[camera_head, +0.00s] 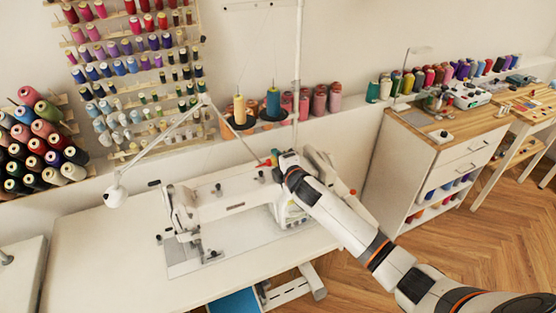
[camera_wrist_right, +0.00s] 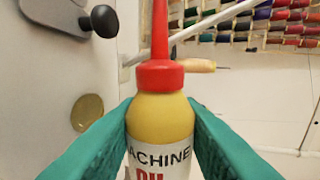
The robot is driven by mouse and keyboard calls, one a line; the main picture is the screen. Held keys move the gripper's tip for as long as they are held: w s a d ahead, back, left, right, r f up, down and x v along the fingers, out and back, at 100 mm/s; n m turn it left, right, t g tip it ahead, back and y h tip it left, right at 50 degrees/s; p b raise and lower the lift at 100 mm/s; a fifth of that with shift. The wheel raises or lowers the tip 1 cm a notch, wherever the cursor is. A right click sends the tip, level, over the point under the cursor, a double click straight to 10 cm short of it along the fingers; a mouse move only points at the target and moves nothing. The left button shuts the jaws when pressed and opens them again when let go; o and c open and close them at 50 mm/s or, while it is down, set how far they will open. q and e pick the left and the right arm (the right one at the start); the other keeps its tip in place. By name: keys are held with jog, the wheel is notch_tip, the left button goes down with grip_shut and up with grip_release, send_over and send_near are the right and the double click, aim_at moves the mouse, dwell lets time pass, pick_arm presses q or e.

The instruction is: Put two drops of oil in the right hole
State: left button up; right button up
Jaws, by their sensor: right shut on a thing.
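My right gripper (camera_wrist_right: 160,130) is shut on the oil bottle (camera_wrist_right: 160,107), with a teal finger on each side of its yellow body. The bottle has a red cap and a long red nozzle and a white label, partly readable as "MACHINE". In the wrist view the nozzle points up and runs out of the top of the picture. In the head view the right gripper (camera_head: 276,160) is above the right end of the white sewing machine (camera_head: 225,196). A small red bit of the bottle shows there. I cannot make out the right hole. My left gripper is not in view.
The sewing machine stands on a white table (camera_head: 95,255). A lamp arm (camera_head: 160,137) reaches over it. Thread cones (camera_head: 240,110) stand behind on a stand. In the wrist view a black knob (camera_wrist_right: 104,21) and a brass disc (camera_wrist_right: 87,112) are left of the bottle.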

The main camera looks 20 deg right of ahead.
jog(key=shift+a+r+n+p, duration=0.1)
jog(key=shift+r+n+p, duration=0.25)
jog(key=shift+n, duration=0.55)
jog(key=shift+r, duration=0.1)
dwell(0.8)
jog(key=m, duration=0.1)
jog(key=f+m, duration=0.1)
jog(key=shift+m+y+p, duration=0.3)
